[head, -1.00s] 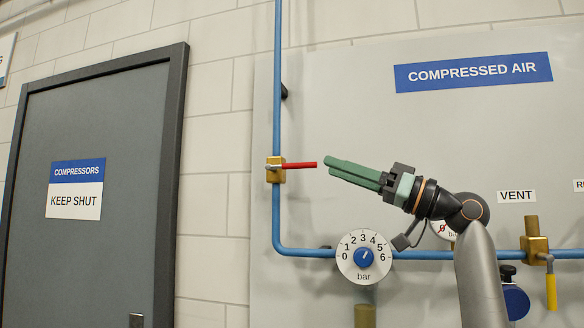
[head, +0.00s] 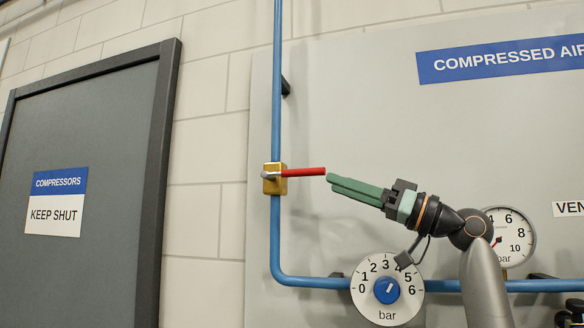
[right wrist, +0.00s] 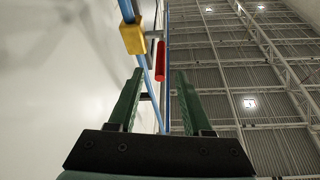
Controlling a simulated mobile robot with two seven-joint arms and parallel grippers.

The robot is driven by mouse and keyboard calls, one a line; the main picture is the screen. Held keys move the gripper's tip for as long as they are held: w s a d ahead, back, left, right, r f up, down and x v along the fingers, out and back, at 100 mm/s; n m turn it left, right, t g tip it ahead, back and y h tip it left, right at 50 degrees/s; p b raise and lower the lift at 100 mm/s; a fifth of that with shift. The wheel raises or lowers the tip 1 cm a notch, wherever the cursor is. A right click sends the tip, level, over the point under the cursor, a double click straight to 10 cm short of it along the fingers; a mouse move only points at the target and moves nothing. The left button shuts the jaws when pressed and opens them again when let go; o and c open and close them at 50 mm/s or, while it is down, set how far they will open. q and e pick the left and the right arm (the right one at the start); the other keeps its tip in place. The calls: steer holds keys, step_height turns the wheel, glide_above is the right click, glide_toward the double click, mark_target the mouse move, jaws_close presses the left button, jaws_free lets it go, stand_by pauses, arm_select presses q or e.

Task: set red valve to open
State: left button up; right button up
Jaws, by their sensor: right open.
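The red valve is a brass body (head: 274,179) on the vertical blue pipe, with a red lever handle (head: 303,172) pointing right, across the pipe. My right gripper (head: 330,180) comes in from the right in the head view, its green fingertips just right of the handle's end. In the right wrist view the green fingers (right wrist: 156,103) are apart with nothing between them. The red handle (right wrist: 160,61) shows beyond the fingertips, between their lines, and the brass body (right wrist: 132,36) is up and left of it. My left gripper is out of view.
A round dial with a blue knob (head: 387,290) sits below on the horizontal blue pipe (head: 310,282). A pressure gauge (head: 510,236) is behind my right arm. A grey door (head: 85,180) stands at left. The panel above the handle (head: 350,110) is clear.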

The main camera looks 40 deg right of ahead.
mark_target(295, 174)
steer(key=p+x, duration=0.4)
steer(key=x, duration=0.5)
steer(key=shift+w+a+r, duration=0.15)
steer(key=shift+w+r, duration=0.1)
steer(key=shift+r, duration=0.05)
steer(key=shift+w+a+r, duration=0.1)
steer(key=shift+w+a, duration=0.15)
steer(key=shift+w, duration=0.45)
steer(key=shift+c, duration=0.2)
jaws_close()
